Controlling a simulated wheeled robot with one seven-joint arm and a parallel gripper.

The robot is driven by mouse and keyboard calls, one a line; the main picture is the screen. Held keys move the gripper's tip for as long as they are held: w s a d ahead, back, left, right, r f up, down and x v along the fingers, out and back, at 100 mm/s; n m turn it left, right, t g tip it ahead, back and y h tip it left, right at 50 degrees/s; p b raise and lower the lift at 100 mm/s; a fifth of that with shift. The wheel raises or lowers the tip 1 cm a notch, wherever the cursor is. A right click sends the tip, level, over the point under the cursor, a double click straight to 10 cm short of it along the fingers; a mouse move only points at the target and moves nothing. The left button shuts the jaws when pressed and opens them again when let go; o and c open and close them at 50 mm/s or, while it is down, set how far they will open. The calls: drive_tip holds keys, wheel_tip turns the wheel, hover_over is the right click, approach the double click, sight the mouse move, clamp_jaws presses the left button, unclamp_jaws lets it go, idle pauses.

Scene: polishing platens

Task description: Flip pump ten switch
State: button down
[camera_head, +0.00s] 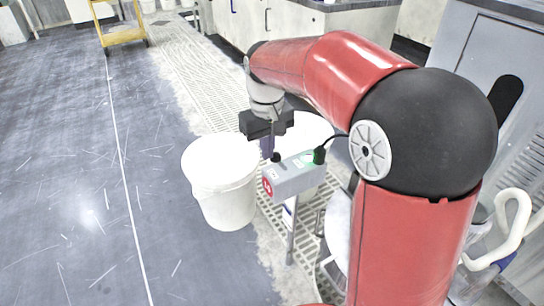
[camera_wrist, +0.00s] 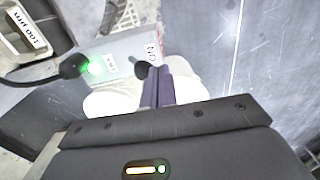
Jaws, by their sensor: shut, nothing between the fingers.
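A grey switch box (camera_head: 297,180) stands in the middle of the head view, with a red round mark on its near end and a lit green light. In the wrist view the box (camera_wrist: 100,48) shows two white labels, one seeming to read ON upside down. A black switch knob (camera_wrist: 143,69) sits beside that label; it also shows in the head view (camera_head: 275,157). My gripper (camera_head: 267,154) points down at the knob's end of the box. In the wrist view its purple-grey fingers (camera_wrist: 160,70) are together and empty, right beside the knob. I cannot tell whether they touch it.
A white bucket (camera_head: 222,190) stands left of the box. A black plug (camera_wrist: 73,66) with a cable sits at the box's other end. A device labelled 100 µm (camera_wrist: 27,30) is at the wrist view's upper left. Open floor (camera_head: 70,190) lies left.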

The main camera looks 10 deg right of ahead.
drive_tip(key=shift+f+b, duration=1)
drive_tip(key=shift+f, duration=0.65)
idle(0.5)
wheel_tip(320, 180, up, 7)
drive_tip(key=p, duration=0.6)
idle(0.6)
drive_tip(key=s+d+r+m+t, duration=0.1)
drive_tip(key=s+d, duration=0.4)
drive_tip(key=s, duration=0.5)
drive_tip(key=s+d+m+t, duration=0.3)
drive_tip(key=s+d+t, duration=0.1)
drive_tip(key=s, duration=0.7)
drive_tip(key=shift+s+d+r+m+t, duration=0.2)
drive_tip(key=shift+d+r+m+t, duration=0.1)
drive_tip(key=shift+d+r, duration=0.15)
